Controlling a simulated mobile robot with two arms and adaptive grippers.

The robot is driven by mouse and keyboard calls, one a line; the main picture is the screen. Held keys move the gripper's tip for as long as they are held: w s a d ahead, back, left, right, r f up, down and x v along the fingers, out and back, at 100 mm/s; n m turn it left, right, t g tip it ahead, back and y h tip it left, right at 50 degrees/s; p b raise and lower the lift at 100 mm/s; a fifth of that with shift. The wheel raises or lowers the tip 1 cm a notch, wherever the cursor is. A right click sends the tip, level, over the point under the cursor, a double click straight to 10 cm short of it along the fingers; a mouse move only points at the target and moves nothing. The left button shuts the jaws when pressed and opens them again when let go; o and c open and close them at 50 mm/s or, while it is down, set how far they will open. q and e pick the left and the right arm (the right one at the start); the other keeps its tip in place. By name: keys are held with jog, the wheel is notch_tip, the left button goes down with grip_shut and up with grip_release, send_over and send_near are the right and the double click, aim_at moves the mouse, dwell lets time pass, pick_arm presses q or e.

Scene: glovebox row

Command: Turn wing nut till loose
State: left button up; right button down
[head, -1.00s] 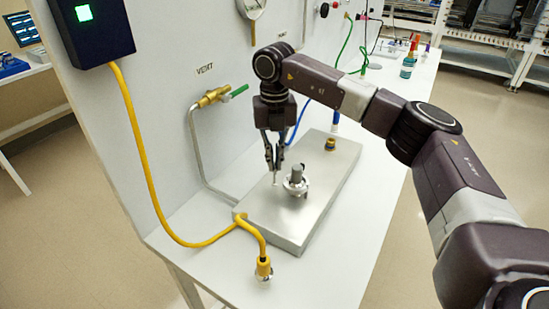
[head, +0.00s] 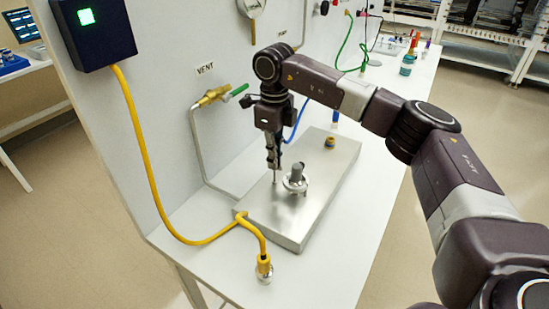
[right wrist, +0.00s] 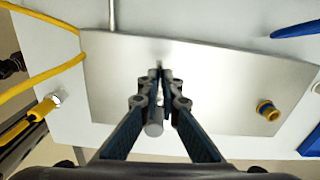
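A round metal clamp with a short grey post (head: 296,172) stands on the flat metal block (head: 250,212). The post's top (right wrist: 153,128) shows close below my fingertips in the right wrist view. A thin silver stud (head: 275,178) shows under my right gripper (head: 274,165), just left of the post. In the right wrist view, my right gripper (right wrist: 161,76) has its fingers almost together, with a small bright part of what appears to be the wing nut (right wrist: 160,99) between them. The fingers hide most of the nut. My left gripper is not in view.
A yellow cable (head: 146,150) crosses the block's near left corner to a plug (head: 264,268). A yellow-and-blue fitting (head: 330,142) sits on the block's far part. The panel's vent valve (head: 213,96) is left of my arm. The table's front right is clear.

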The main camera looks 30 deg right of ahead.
jog(key=n, duration=0.4)
jog(key=shift+r+n, duration=0.1)
jog(key=shift+n, duration=0.2)
jog(key=n, duration=0.9)
jog(key=shift+n, duration=1.6)
jog(key=shift+w, duration=0.1)
jog(key=c, duration=2.2)
grip_release()
jog(key=shift+o, duration=0.2)
notch_tip(320, 180, up, 12)
